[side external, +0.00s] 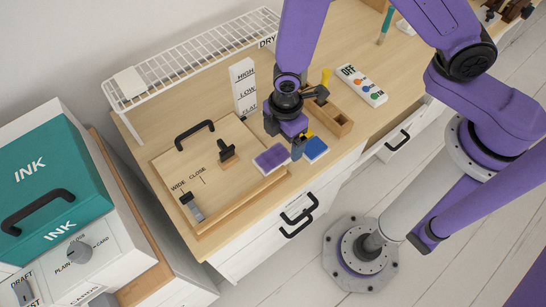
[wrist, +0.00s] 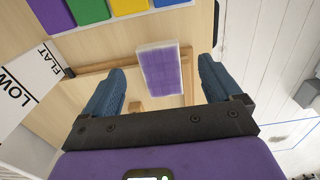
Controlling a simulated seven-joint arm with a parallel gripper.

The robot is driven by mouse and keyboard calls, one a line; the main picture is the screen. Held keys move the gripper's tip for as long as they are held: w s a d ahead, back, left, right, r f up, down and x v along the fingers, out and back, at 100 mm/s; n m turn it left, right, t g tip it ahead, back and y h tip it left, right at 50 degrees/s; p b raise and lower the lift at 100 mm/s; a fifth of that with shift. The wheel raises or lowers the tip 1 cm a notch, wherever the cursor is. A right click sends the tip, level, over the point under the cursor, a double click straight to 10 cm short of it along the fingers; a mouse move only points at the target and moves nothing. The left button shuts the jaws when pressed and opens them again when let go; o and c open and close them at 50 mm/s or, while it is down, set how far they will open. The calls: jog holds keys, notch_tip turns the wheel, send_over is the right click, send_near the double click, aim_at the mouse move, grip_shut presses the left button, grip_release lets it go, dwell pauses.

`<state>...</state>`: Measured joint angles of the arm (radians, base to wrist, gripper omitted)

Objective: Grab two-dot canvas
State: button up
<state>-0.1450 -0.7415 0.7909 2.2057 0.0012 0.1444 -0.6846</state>
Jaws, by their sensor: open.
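No dots can be made out on any canvas in these frames, so I cannot tell which thing is the two-dot canvas. A purple block with pale edges (side external: 272,158) lies near the front edge of the desk. In the wrist view the purple block (wrist: 162,75) shows between my open fingers, apart from both. My gripper (side external: 284,138) is open and points down beside the block; it also shows in the wrist view (wrist: 164,66). A small white block (side external: 130,80) sits on the wire drying rack (side external: 190,62).
A blue pad (side external: 316,148) lies close to my gripper. A wooden board with a black handle (side external: 195,134) and WIDE/CLOSE slider (side external: 192,207) is at the left. A tall HIGH/LOW/FLAT sign (side external: 243,86) and wooden box (side external: 330,117) stand nearby. A teal INK case (side external: 48,185) is far left.

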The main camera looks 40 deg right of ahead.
aim_at(281, 152)
jog(key=shift+w+a+f, duration=0.15)
jog(key=shift+f, duration=2.25)
jog(key=c, duration=1.2)
